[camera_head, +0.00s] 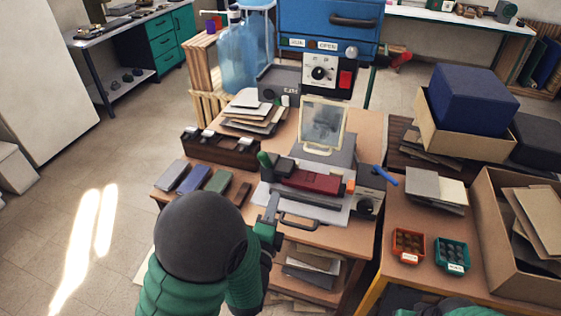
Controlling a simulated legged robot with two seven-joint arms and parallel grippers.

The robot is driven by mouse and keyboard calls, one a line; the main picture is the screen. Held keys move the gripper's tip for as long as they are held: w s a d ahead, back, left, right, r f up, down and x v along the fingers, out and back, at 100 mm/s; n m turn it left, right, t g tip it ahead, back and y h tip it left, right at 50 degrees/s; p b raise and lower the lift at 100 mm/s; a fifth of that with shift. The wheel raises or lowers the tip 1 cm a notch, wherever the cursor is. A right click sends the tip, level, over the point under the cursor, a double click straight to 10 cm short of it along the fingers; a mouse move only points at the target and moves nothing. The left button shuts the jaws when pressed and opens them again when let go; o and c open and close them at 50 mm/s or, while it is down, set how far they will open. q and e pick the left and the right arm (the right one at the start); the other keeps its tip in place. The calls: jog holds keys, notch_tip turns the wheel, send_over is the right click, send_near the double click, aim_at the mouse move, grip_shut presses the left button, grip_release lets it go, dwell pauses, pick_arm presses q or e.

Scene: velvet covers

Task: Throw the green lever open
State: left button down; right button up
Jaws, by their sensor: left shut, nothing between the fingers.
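The green lever (265,160) stands up at the left end of a machine with a dark red block (313,180), on the wooden table in the middle. My left arm comes up from the bottom, with a large dark grey joint in front. My left gripper (271,207) is shut and empty at the table's front edge, below the lever and apart from it. Its fingers are small in view. Of my right arm only a green part shows at the bottom right edge; its gripper is out of view.
A blue handle (386,175) sticks out at the machine's right. A dark wooden tray (220,148) and several small coloured covers lie left of it. A clear framed panel (323,125) stands behind. Small orange (408,246) and green (452,256) bins stand on the right table.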

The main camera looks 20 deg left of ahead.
aim_at(265, 161)
pick_arm(q)
jog(key=w+b, duration=0.1)
jog(key=w+d+b, duration=0.1)
jog(key=w, duration=0.1)
jog(key=shift+w+d, duration=0.1)
jog(key=w, duration=0.2)
jog(key=w+a, duration=0.1)
jog(key=w, duration=0.4)
jog(key=shift+w+a+r+p, duration=0.1)
jog(key=shift+a+r+p, duration=0.05)
jog(key=shift+a+p, duration=0.15)
jog(key=a, duration=0.2)
jog(key=shift+w+a+r, duration=0.15)
jog(key=shift+a+r, duration=0.05)
jog(key=shift+a, duration=0.15)
jog(key=shift+a+r, duration=0.1)
jog(key=shift+a, duration=0.25)
jog(key=shift+d, duration=0.15)
